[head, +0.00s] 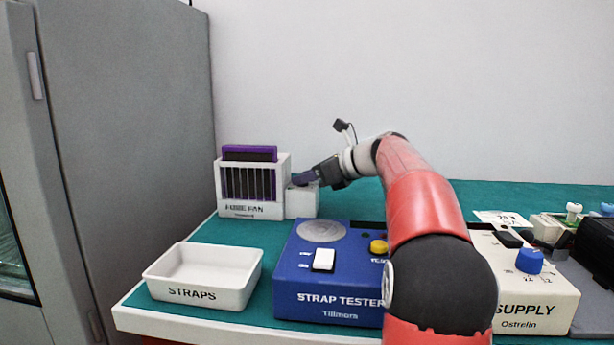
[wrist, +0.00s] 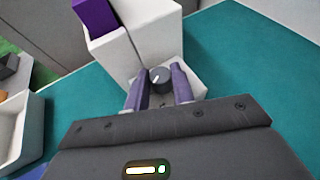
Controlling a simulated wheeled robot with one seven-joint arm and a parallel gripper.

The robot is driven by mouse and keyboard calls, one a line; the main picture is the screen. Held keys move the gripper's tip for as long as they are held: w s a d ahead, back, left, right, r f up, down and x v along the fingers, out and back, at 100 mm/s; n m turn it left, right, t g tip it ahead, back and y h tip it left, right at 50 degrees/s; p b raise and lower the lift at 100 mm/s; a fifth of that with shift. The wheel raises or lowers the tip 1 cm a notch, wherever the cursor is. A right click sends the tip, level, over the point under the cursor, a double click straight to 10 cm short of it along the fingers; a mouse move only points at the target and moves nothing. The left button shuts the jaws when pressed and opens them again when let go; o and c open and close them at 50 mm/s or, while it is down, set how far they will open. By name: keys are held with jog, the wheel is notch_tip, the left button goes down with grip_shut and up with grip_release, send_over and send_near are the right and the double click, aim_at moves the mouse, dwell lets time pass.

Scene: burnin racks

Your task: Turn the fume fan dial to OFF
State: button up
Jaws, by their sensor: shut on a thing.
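The fume fan (head: 252,209) is a white box with a dark slatted grille and a purple panel, at the back left of the bench. A lower white block (head: 302,204) stands against its right side. In the wrist view, the dial (wrist: 160,76) is a dark round knob with a light pointer line, on top of the white block (wrist: 197,80). My gripper (wrist: 160,86) has its two purple fingers on either side of the dial and is shut on it. In the head view my gripper (head: 301,180) is over the block and hides the dial. The dial's position markings are not readable.
A white STRAPS tray (head: 205,297) is at the front left. The blue strap tester (head: 300,293) with a white switch and yellow button is at the front middle. A supply box (head: 540,312) with a blue knob is to the right. Green bench top is clear behind my arm.

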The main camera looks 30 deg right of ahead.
jog(key=o, duration=0.7)
jog(key=v, duration=0.8)
jog(key=shift+f, duration=0.1)
